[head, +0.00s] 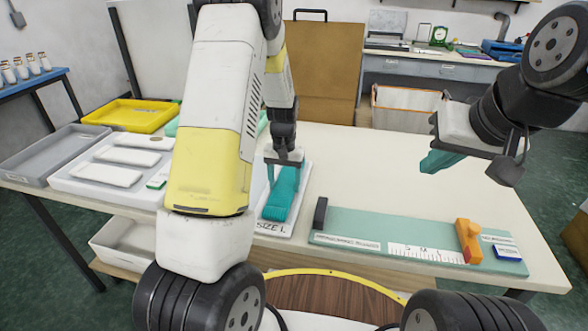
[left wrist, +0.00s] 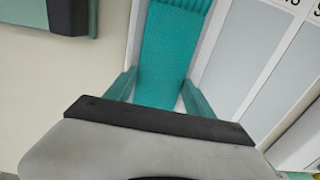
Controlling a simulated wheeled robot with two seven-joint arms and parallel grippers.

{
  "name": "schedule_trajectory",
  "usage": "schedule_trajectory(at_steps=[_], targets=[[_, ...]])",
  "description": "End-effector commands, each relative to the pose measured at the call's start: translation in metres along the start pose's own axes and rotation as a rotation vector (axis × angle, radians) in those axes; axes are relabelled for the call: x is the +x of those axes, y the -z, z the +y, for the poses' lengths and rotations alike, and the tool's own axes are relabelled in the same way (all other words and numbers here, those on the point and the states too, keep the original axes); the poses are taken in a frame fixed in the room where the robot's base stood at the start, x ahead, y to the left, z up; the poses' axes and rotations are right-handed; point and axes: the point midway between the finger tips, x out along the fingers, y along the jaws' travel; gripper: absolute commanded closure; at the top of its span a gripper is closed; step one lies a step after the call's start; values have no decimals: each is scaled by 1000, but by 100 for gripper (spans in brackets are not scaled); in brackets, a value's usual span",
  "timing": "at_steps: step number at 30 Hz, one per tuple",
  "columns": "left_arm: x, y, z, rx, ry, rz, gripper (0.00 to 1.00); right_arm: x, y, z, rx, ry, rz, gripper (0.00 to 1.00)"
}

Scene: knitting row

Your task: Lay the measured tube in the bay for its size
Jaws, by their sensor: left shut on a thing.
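My left gripper (head: 285,172) is shut on a teal ribbed knitted tube (head: 281,199), pointing down over a white tray bay labelled "SIZE L" (head: 299,215). The tube runs lengthwise along this bay, between its white walls; whether it rests on the floor or hangs just above is unclear. In the left wrist view the tube (left wrist: 172,50) lies between my two teal fingers (left wrist: 160,92), with grey-floored bays (left wrist: 262,60) to its right. My right gripper (head: 438,160) is in the air above the table's right side; its finger gap is not clear.
A teal measuring board (head: 350,226) with a ruler strip, dark end block (head: 320,213) and orange slider (head: 468,240) lies at front right. White pieces (head: 105,175) sit in a white tray at left, near a grey tray (head: 50,152) and yellow tray (head: 130,114). The table's back right is clear.

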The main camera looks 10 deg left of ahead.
Motion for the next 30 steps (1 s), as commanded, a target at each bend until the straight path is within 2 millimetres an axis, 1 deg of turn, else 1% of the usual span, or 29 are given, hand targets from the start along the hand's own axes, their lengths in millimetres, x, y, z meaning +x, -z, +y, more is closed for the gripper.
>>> schedule_trajectory(at_steps=[9,10,13,23,26,29,30], targets=[[3,0,0,-1,0,0,76,0,0,0,0,0,0,100],[3,0,0,-1,0,0,35,0,0,0,0,0,0,100],[3,0,0,-1,0,1,16,0,0,0,0,0,0,100],[1,0,0,0,0,2,16,0,0,0,0,0,0,100],[-6,1,0,0,-1,5,16,0,0,0,0,0,0,100],[-22,2,0,0,-1,7,16,0,0,0,0,0,0,100],[-30,2,0,0,-1,7,16,0,0,0,0,0,0,100]])
